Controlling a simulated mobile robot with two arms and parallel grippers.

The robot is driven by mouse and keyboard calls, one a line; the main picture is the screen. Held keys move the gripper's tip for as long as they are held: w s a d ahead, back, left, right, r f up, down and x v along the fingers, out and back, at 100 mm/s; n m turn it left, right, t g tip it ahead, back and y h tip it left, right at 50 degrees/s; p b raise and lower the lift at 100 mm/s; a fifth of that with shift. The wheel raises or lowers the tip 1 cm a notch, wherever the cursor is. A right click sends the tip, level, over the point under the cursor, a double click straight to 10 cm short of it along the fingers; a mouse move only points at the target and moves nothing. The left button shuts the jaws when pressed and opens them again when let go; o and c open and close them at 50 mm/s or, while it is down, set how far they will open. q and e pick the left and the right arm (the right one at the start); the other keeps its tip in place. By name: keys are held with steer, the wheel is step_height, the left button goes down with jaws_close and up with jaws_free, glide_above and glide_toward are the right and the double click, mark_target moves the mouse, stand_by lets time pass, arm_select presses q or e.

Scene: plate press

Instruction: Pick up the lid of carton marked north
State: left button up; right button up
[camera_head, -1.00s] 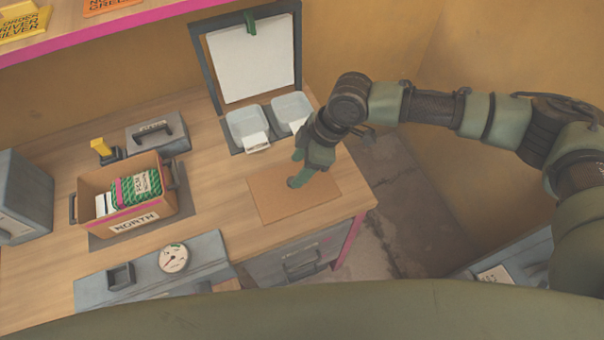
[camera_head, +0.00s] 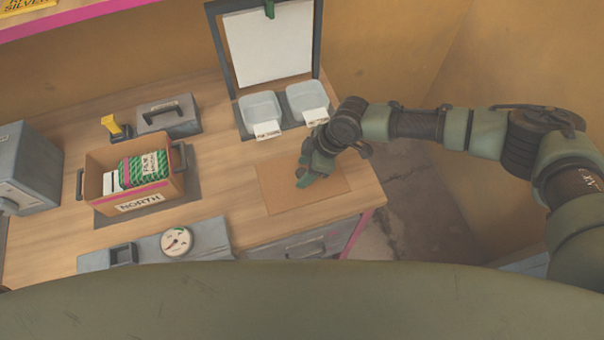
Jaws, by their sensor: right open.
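The carton marked NORTH (camera_head: 140,201) stands open on the left part of the bench, on a dark mat, with green and white packets (camera_head: 147,168) inside. My right gripper (camera_head: 303,179) is open and empty over the brown board (camera_head: 275,203), well to the right of the carton and the lid. Whether it touches the board I cannot tell. My left gripper is not in view.
A yellow-handled tool (camera_head: 113,125) stands left of the lid. Two pale trays (camera_head: 260,107) with labels sit in front of an upright frame with a white sheet (camera_head: 267,45). A grey device with a round dial (camera_head: 176,242) lies at the front edge. A grey box (camera_head: 25,165) stands far left.

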steer(key=shift+f, duration=0.2)
jaws_close()
steer(key=shift+r, duration=0.1)
